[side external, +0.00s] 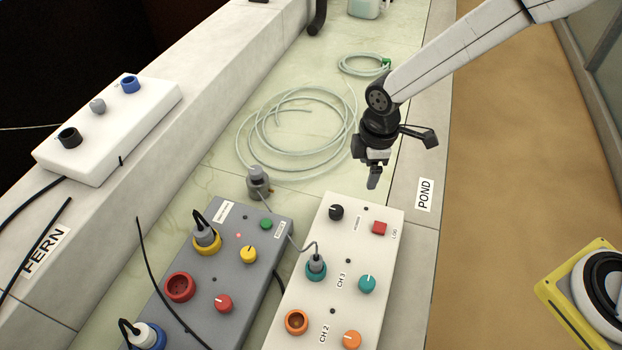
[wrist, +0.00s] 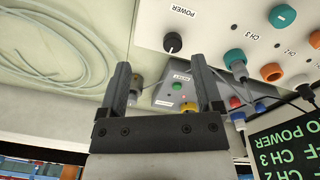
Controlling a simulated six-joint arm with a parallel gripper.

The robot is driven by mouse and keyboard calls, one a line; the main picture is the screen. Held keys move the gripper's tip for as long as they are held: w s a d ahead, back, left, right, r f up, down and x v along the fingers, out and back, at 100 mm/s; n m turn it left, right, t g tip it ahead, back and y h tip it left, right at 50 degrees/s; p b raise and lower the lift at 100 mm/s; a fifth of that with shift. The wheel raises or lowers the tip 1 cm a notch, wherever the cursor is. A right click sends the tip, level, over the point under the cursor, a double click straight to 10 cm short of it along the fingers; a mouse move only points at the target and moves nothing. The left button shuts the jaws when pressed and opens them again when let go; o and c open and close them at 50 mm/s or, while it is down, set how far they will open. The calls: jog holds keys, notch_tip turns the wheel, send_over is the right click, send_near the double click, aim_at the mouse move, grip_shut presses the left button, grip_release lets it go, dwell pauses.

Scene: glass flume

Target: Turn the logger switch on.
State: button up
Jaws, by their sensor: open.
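Which control is the logger switch is not marked in words I can read. My gripper (side external: 373,180) hangs above the bench just beyond the box's far end, apart from both controls. In the wrist view its two fingers (wrist: 160,68) are spread with nothing held between them.
The white box also has a plugged teal socket (side external: 316,270), a teal knob (side external: 367,284) and orange controls. A grey box (side external: 222,285) with plugs and cables stands left of it. Coiled tubing (side external: 300,125) lies behind. A dark screen (wrist: 287,140) with green text shows in the wrist view.

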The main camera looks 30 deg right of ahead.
aim_at(336, 210)
jog(key=a+f+n, duration=0.1)
jog(key=a, duration=0.1)
jog(key=a+f+n, duration=0.1)
jog(key=a, duration=0.1)
jog(key=w+a+f+n, duration=0.1)
jog(key=a+n, duration=0.1)
jog(key=shift+f+g, duration=0.3)
jog(key=shift+f, duration=0.05)
jog(key=shift+d, duration=0.1)
jog(key=shift+f, duration=0.1)
jog(key=shift+f, duration=3.75)
grip_shut()
